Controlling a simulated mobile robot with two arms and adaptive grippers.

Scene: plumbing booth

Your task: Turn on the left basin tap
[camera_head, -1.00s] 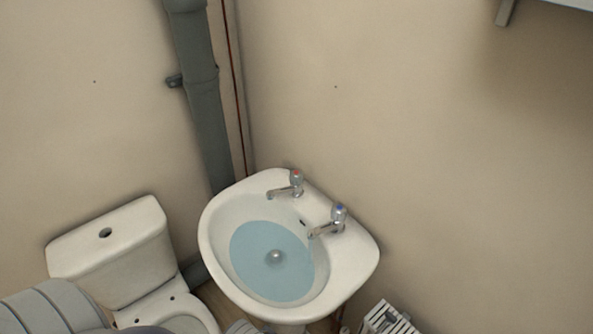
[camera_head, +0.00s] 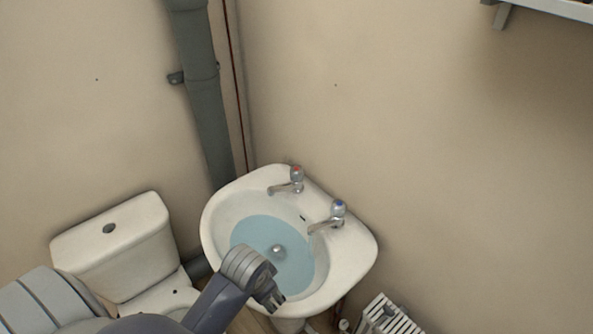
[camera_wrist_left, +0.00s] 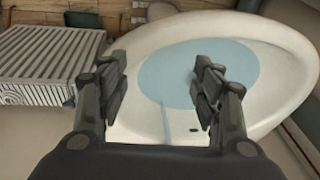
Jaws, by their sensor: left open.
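The left basin tap (camera_head: 296,179), chrome with a red mark on top, stands on the back rim of the white basin (camera_head: 352,262). The right tap (camera_head: 337,212) has a blue mark. My left gripper (camera_head: 273,301) is over the front part of the basin, apart from both taps. In the left wrist view its two fingers (camera_wrist_left: 164,82) are spread, with nothing between them and the basin (camera_wrist_left: 283,38) beyond. I cannot make out a tap in that view. My right gripper is out of view.
Pale blue water (camera_head: 298,262) shows in the basin. A toilet cistern (camera_head: 115,250) stands at left and a grey pipe (camera_head: 205,110) runs down the corner. A white radiator (camera_head: 388,317) is at lower right and a shelf (camera_head: 545,8) at upper right.

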